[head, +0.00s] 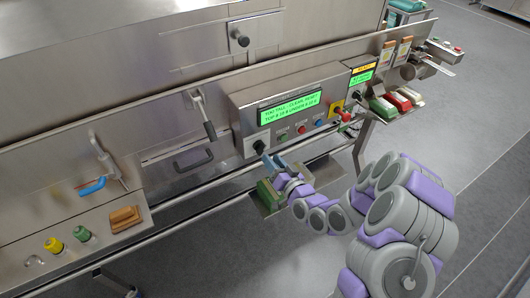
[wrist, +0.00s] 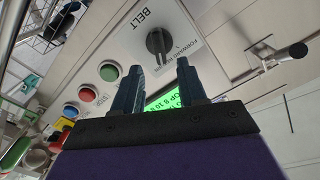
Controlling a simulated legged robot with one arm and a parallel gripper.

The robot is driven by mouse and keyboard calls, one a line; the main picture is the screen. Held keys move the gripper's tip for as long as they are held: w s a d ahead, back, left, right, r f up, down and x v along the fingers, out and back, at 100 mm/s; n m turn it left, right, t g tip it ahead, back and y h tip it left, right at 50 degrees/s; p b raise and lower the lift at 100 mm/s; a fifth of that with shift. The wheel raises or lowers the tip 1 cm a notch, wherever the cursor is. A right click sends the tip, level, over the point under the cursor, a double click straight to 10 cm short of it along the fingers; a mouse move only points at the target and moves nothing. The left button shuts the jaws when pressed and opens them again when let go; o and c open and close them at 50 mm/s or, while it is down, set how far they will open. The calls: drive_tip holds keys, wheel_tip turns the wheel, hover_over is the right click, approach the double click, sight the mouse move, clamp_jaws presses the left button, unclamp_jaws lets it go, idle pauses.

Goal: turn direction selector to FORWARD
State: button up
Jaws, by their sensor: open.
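The direction selector is a black rotary knob on a white plate marked BELT. It shows in the wrist view (wrist: 158,41) and at the lower left of the control panel in the head view (head: 259,146). A FORWARD label is printed beside it, but I cannot tell clearly which mark the knob points to. My gripper (head: 273,162) is just in front of and below the knob. In the wrist view my gripper (wrist: 160,68) has its two dark fingers apart, with the knob beyond the gap between the tips. Nothing is between the fingers, and they appear clear of the knob.
A green display (head: 290,109) and a row of small buttons (head: 300,130) sit beside the knob. A red emergency button (head: 337,112) is further right. A lever handle (head: 210,130) sticks out left of the panel.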

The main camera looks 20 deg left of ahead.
sight(264, 150)
drive_tip(key=shift+b+x, duration=0.6)
drive_tip(key=shift+x, duration=2.25)
drive_tip(key=shift+c, duration=0.2)
clamp_jaws()
